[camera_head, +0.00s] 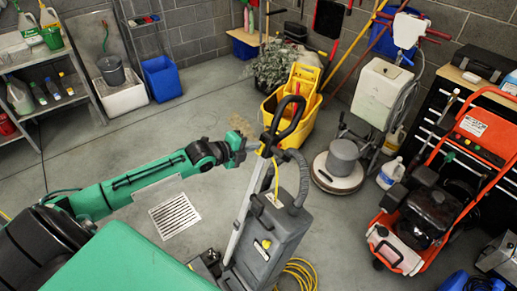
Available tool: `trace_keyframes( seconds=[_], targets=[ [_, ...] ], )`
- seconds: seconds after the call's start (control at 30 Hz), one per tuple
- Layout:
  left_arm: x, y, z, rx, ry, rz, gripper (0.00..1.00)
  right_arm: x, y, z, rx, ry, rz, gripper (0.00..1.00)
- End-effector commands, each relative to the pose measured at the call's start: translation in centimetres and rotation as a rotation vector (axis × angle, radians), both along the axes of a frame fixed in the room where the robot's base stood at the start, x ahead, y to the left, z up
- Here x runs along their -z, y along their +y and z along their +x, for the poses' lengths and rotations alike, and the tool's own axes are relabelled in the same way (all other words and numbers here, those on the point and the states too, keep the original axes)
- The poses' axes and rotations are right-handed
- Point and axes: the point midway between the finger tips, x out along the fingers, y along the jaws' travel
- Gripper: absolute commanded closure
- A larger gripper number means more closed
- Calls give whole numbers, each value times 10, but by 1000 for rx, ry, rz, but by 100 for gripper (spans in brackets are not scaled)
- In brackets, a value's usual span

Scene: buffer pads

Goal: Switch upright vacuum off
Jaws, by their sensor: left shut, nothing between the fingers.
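The upright vacuum (268,238) is a dark grey machine standing upright low in the middle of the head view. Its black loop handle (288,122) rises above a yellow collar and a pale metal tube. A ribbed grey hose runs down its right side, and a small yellow part shows on the body's front. The power switch cannot be told clearly at this size. My left gripper (238,147) is at the end of the green arm from the left, shut and empty. It is just left of the upper tube, below the handle; whether it touches cannot be told.
A yellow mop bucket (297,97) stands behind the vacuum. A floor polisher (338,170) and an orange pressure washer (432,212) stand to the right. A yellow cord (302,271) lies coiled beside the vacuum. Open floor surrounds the drain grate (174,215).

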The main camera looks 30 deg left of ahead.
Motion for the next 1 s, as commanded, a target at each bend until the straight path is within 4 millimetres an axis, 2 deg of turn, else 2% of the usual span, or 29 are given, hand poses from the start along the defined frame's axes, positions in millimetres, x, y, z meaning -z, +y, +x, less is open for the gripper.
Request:
trace_keyframes(
  seconds=[0.63, 1.0],
  targets=[
    [-19, 19, -45, 0, 2, 1, 100, -35, 0, 0, 0, 0, 0, 42],
    [-20, 20, -50, 1, 0, 0, 100, -36, 3, 0, 2, 1, 3, 42]
  ],
)
